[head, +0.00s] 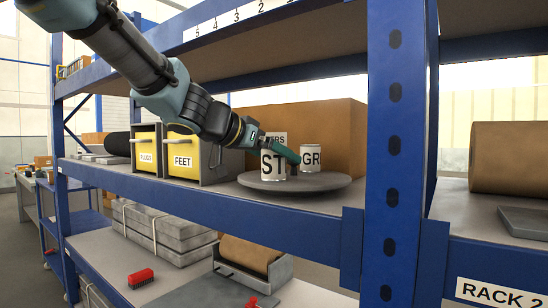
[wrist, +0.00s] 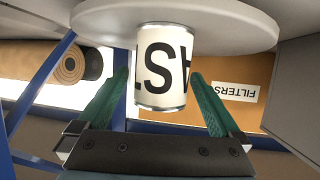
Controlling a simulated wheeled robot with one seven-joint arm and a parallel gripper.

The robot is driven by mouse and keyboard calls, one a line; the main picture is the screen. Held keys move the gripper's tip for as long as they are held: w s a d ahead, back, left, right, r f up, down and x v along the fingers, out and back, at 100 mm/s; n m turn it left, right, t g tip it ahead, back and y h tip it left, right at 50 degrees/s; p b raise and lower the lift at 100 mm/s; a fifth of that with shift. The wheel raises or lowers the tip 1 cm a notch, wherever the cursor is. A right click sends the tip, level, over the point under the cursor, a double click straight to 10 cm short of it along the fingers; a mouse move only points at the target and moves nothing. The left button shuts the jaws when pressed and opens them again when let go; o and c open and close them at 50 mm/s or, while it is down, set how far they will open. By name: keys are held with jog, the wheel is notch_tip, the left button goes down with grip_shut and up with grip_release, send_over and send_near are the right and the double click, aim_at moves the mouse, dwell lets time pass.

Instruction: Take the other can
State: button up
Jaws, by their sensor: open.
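Two white cans with black letters stand upright on a round grey turntable (head: 328,184) on the middle shelf. The turntable edge (wrist: 235,35) is above in that view.
A large brown box (head: 350,125) labelled FILTERS stands behind the turntable. Yellow-fronted bins marked PLUGS (head: 147,150) and FEET (head: 184,153) stand to the left. A blue rack post (head: 393,150) rises at the right, and an upper shelf is overhead.

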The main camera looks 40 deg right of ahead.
jog(key=shift+x, duration=1.15)
jog(key=c, duration=1.6)
